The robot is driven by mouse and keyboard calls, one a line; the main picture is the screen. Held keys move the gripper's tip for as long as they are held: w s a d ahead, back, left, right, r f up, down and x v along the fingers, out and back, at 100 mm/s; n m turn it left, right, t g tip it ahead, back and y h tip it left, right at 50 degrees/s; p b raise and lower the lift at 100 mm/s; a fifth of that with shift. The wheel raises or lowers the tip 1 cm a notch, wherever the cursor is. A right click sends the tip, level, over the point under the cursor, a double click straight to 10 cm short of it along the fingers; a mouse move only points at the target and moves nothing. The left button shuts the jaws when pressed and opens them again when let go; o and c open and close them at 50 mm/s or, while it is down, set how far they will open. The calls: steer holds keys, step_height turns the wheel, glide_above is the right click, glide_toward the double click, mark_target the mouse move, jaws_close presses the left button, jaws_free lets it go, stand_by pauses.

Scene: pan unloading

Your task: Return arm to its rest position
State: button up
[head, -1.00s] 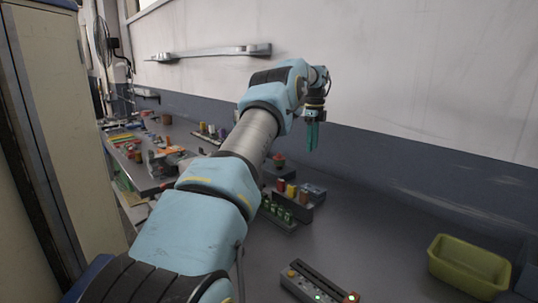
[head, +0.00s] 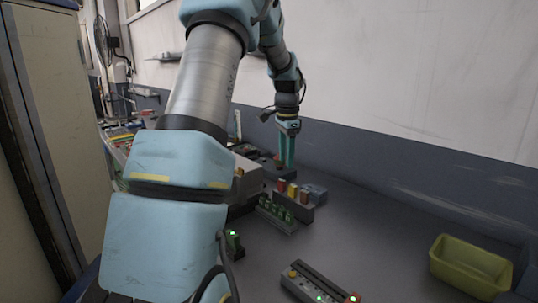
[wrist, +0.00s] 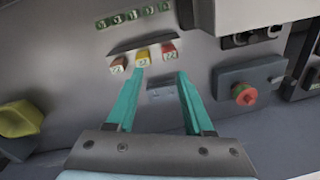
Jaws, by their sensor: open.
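My gripper (head: 286,165) hangs fingers down from my bent arm in the head view, over the back of the grey worktop (head: 370,235). In the wrist view its two teal fingers (wrist: 160,82) stand apart with nothing between them. The fingers are clear of the rack of red and yellow pieces (head: 292,190), which shows beyond the fingertips in the wrist view (wrist: 143,58). My arm links fill the left and middle of the head view and hide part of the worktop.
A rack of green pieces (head: 275,212) stands before the red and yellow ones. A yellow-green bin (head: 470,268) stands at the right, and a control strip with lit buttons (head: 318,285) at the front. A red knob (wrist: 243,95) shows in the wrist view. The worktop's middle right is clear.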

steer(key=s+a+f+n, duration=0.1)
steer(key=s+a+n, duration=0.3)
steer(key=s, duration=0.4)
steer(key=s+a+f+n, duration=0.2)
steer(key=s+a+n, duration=0.2)
steer(key=s, duration=0.5)
steer(key=s+a+f+n, duration=0.2)
steer(key=s+a+n, duration=0.2)
steer(key=s, duration=0.5)
steer(key=shift+f+t, duration=0.25)
steer(key=shift+t, duration=0.15)
stand_by(0.6)
